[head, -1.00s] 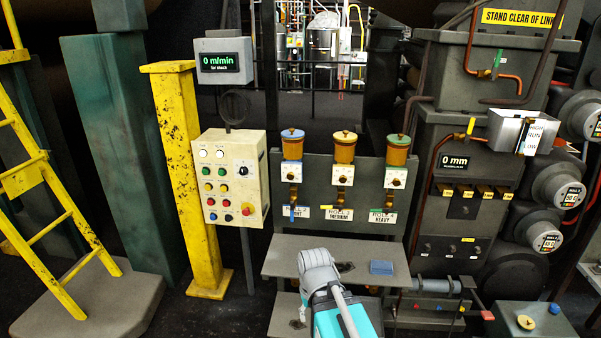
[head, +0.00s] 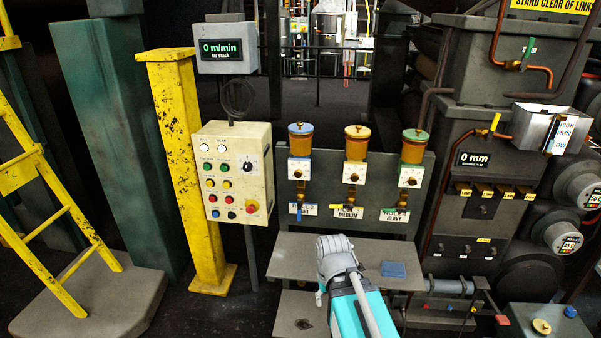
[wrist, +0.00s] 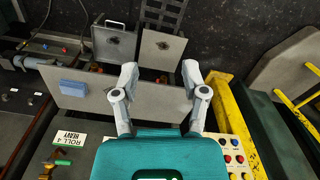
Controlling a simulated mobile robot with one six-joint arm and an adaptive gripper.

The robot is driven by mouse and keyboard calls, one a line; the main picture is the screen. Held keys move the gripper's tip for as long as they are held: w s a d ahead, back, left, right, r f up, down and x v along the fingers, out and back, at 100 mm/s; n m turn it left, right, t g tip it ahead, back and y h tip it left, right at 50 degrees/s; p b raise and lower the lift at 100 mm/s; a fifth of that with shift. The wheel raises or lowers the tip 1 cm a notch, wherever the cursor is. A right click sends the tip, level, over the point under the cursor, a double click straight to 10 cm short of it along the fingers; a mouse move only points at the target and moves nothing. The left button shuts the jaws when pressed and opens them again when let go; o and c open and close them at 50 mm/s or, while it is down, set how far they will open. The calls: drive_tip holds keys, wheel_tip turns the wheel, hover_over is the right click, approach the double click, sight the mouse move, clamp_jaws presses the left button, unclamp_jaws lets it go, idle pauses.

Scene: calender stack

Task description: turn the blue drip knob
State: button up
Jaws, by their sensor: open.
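Three drip oilers stand in a row on a grey panel. The left one, with a blue lid (head: 300,128), has a white plate with a dark drip knob (head: 299,173), blue-edged. A small blue lever (head: 299,211) hangs below it beside a partly hidden label. Yellow-lidded (head: 357,131) and green-lidded (head: 415,134) oilers stand to its right. In the wrist view my gripper (wrist: 159,72) is open and empty, its fingers above the grey shelf (wrist: 152,101). The blue knob does not show there.
A blue block (head: 393,269) lies on the shelf under the oilers. A cream control box (head: 235,174) and a yellow post (head: 184,165) stand to the left. Machinery with copper pipes (head: 468,138) stands close on the right.

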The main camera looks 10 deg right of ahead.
drive_tip(key=shift+a, duration=0.25)
drive_tip(key=o, duration=0.3)
drive_tip(key=shift+w, duration=0.2)
drive_tip(key=w+d+n+t+h+b, duration=0.2)
drive_tip(key=w+d+n+t+h, duration=0.3)
drive_tip(key=w, duration=0.5)
drive_tip(key=n+t+b, duration=0.3)
drive_tip(key=n+t, duration=0.9)
drive_tip(key=n, duration=1.6)
approach(298, 174)
drive_tip(key=v, duration=0.3)
drive_tip(key=shift+a+f, duration=0.15)
drive_tip(key=shift+f, duration=0.05)
drive_tip(key=x, duration=1.4)
drive_tip(key=shift+s+r, duration=0.1)
drive_tip(key=shift+r, duration=0.05)
